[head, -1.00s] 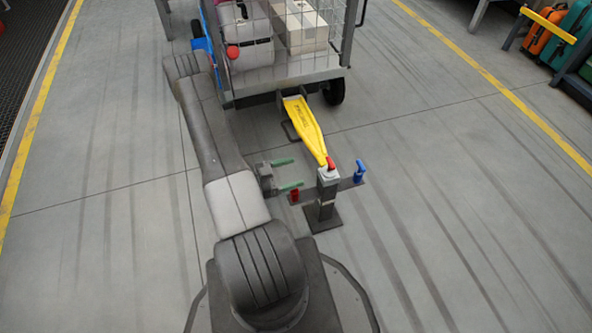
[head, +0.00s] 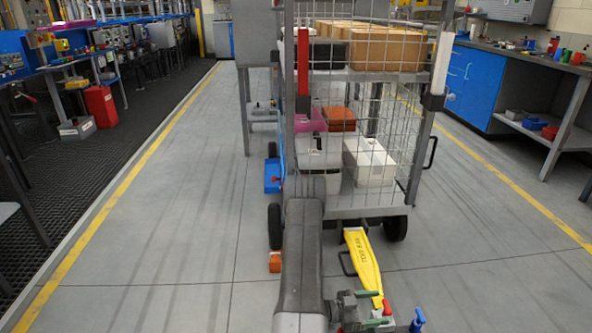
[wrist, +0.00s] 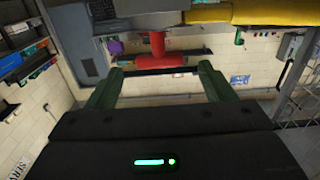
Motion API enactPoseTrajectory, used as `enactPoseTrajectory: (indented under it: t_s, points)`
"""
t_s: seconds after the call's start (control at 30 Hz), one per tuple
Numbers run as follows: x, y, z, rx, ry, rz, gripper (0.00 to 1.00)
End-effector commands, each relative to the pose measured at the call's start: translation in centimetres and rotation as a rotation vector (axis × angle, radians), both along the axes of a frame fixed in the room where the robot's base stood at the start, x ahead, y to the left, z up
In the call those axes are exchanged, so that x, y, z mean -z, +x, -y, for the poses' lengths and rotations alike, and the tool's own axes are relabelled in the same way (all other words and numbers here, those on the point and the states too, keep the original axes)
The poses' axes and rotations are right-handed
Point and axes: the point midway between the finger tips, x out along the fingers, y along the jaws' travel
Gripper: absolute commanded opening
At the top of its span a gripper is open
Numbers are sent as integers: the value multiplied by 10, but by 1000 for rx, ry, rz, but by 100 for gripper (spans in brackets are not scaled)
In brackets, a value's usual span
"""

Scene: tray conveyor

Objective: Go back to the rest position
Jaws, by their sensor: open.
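My gripper (head: 372,308) is in the lower middle of the head view, its green fingers apart and pointing right. It is open, with nothing held between the fingers. It is close to the red-tipped end of the yellow tow bar (head: 361,262); contact cannot be told. In the wrist view my gripper (wrist: 160,85) shows both green fingers spread wide. A red part (wrist: 158,52) shows beyond them, with a yellow bar (wrist: 262,13) at upper right. My arm reaches forward toward the cart and folds back down to the gripper.
A wire cage cart (head: 345,75) with boxes stands just ahead, its wheels on the floor. A blue handle (head: 417,320) is right of my gripper. Workbenches line both sides. Bare floor (head: 500,260) lies right of the cart, and an orange block (head: 275,262) left of my arm.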

Motion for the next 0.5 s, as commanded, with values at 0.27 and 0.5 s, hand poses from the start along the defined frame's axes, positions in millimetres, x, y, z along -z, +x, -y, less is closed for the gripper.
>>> enactPoseTrajectory:
  t_s: [0.27,0.5]
  points:
    - [1,2,37,3,1,1,76]
    - [-5,3,39,-1,0,0,76]
